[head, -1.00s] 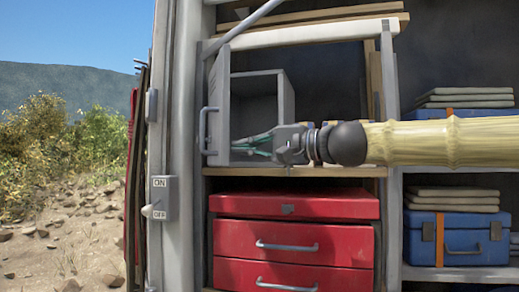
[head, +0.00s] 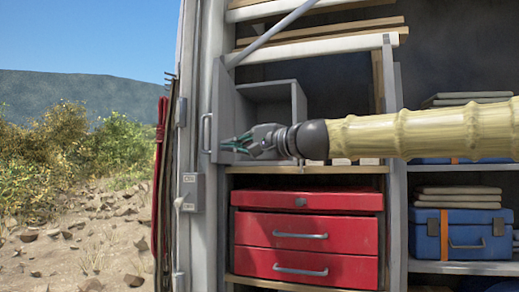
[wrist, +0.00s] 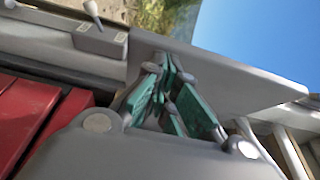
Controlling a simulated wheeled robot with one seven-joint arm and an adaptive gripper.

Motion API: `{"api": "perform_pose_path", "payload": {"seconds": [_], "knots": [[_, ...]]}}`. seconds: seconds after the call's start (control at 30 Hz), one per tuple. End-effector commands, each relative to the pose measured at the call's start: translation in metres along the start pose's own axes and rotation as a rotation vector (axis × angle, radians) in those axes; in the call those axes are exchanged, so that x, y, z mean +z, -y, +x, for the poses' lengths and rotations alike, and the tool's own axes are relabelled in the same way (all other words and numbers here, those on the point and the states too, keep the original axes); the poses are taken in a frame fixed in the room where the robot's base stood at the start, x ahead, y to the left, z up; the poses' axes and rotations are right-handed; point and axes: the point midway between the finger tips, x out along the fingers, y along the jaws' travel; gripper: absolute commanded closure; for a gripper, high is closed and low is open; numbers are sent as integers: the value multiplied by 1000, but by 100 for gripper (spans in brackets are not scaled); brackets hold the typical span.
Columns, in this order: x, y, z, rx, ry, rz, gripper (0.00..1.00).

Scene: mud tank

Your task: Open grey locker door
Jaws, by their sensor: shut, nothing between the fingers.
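The grey locker (head: 291,97) stands on the shelf above the red drawers. Its grey door (head: 226,100) stands open, swung out to the left, with its inner face partly visible and a bar handle (head: 206,133) at its left edge. My gripper (head: 224,146) is shut and empty, with its green-padded fingers in front of the door's inner face. In the wrist view the fingertips (wrist: 165,66) are at the grey panel of the door (wrist: 225,75); I cannot tell whether they touch it. My arm hides the lower part of the locker opening.
The red drawer unit (head: 307,229) is below the shelf (head: 300,170). A switch box (head: 191,192) is on the post left of the door. Open sandy ground lies at left.

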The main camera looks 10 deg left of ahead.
Motion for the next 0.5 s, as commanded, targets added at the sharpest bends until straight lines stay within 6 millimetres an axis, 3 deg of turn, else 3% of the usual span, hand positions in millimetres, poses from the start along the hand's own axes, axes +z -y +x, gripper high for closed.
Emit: {"api": "perform_pose_path", "payload": {"seconds": [0.5], "knots": [[30, 0, 49, 0, -13, -2, 100]]}}
